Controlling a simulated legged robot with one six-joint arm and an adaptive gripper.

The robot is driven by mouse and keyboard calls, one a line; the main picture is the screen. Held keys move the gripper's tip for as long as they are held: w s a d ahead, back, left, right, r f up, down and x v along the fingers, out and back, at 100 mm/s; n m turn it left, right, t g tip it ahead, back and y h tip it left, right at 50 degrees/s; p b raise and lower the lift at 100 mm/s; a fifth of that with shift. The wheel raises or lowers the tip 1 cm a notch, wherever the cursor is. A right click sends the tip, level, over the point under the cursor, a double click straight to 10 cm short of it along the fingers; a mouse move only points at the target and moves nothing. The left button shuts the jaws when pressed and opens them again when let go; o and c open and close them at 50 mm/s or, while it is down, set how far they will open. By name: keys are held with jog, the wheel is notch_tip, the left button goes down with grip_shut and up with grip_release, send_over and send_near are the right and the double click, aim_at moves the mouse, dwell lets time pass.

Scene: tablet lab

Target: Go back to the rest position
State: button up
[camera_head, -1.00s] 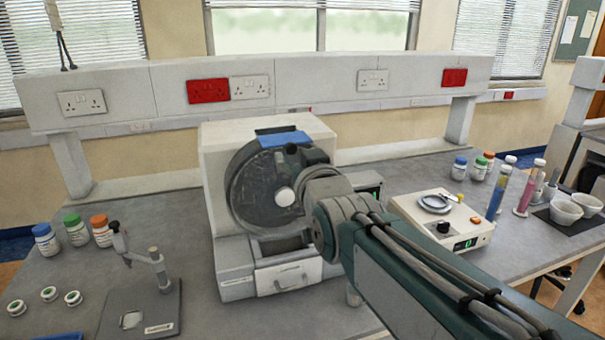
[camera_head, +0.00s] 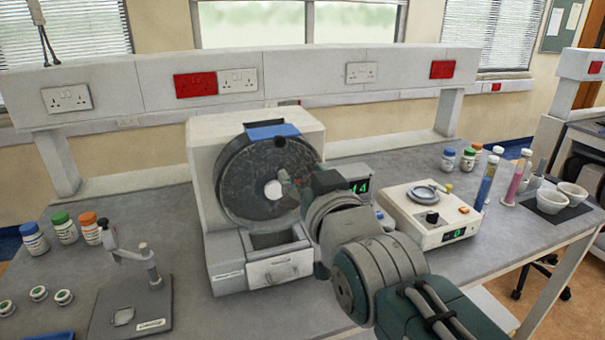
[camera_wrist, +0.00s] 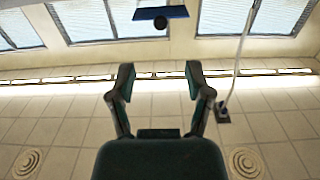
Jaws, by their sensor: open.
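My gripper (camera_wrist: 158,78) is open and empty in the wrist view, its two dark fingers spread apart. In the head view my arm reaches up from the lower right, and its dark wrist end is in front of the right side of the drum machine (camera_head: 208,160). The fingers are hard to make out there. The machine has a dark round drum (camera_head: 240,180) with a pale hub and a blue piece (camera_head: 272,131) at its top. Below is an open-topped drawer (camera_head: 280,268) with a white front. My arm hides part of the machine's right side.
A balance (camera_head: 415,232) stands right of my arm, with bottles, coloured cylinders and white bowls (camera_head: 550,201) beyond. A grey stand device (camera_head: 130,305) and several bottles are at left. A socket shelf (camera_head: 300,78) runs behind. The wrist view shows windows and a tiled ceiling (camera_wrist: 60,130).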

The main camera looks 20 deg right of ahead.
jog(key=shift+f, duration=0.1)
jog(key=s+f+g, duration=0.5)
jog(key=f+g, duration=0.1)
jog(key=f, duration=0.4)
jog(key=s+f+g, duration=0.6)
jog(key=f, duration=0.4)
jog(key=shift+s, duration=0.25)
